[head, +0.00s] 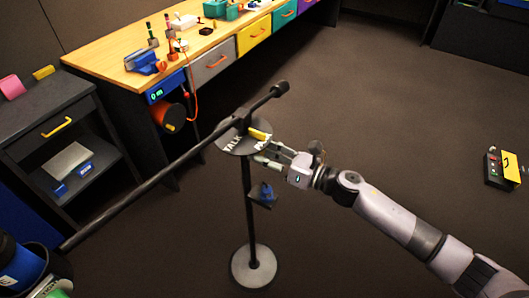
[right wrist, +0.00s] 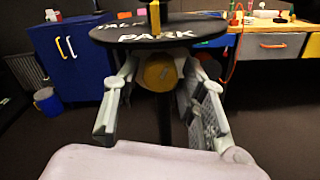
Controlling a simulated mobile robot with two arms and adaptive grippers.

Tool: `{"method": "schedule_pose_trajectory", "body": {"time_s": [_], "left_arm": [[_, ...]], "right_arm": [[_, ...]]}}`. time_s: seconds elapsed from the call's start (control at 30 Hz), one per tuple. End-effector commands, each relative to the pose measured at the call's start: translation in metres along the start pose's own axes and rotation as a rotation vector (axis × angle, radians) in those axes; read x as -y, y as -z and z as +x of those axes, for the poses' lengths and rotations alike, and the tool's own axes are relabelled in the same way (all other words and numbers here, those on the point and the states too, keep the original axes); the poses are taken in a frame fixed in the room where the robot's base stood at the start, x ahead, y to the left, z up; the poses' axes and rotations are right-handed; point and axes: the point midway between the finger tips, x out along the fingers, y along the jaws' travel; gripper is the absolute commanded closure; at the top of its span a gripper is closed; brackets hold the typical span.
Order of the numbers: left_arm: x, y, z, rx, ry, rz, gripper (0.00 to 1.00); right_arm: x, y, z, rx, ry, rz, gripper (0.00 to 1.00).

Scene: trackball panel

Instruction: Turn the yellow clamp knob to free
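A black stand carries a dark round disc (head: 238,147) lettered TALK and PARK, which also shows in the right wrist view (right wrist: 158,31). A yellow pointer bar (head: 260,134) sits on top of the disc. The rounded yellow clamp knob (right wrist: 159,73) is just under the disc; in the head view I cannot make it out. My right gripper (head: 261,151) reaches in below the disc's right side. Its fingers are apart, one on each side of the knob; I cannot tell whether the tips touch it. My left gripper is not in view.
A long boom (head: 150,187) slants from the stand toward the lower left. The stand's round base (head: 253,266) is on the floor. A workbench (head: 120,63) with coloured drawers stands behind, a dark cart (head: 40,110) at left. A box (head: 502,168) lies at right. Floor between is clear.

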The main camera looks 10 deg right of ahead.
Motion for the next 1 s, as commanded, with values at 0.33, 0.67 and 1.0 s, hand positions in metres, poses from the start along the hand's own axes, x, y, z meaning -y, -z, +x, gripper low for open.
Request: {"method": "schedule_pose_trajectory", "body": {"time_s": [0.33,0.67,1.0], "left_arm": [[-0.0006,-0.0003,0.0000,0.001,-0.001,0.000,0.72],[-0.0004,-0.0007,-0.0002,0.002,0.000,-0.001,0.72],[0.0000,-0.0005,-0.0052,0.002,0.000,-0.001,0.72]], "right_arm": [[0.0000,0.0000,-0.0003,0.000,0.000,0.000,0.87],[0.0001,-0.0001,-0.0003,0.000,0.000,0.004,1.00],[-0.0006,-0.0011,-0.0003,0.000,0.000,0.134,1.00]]}}
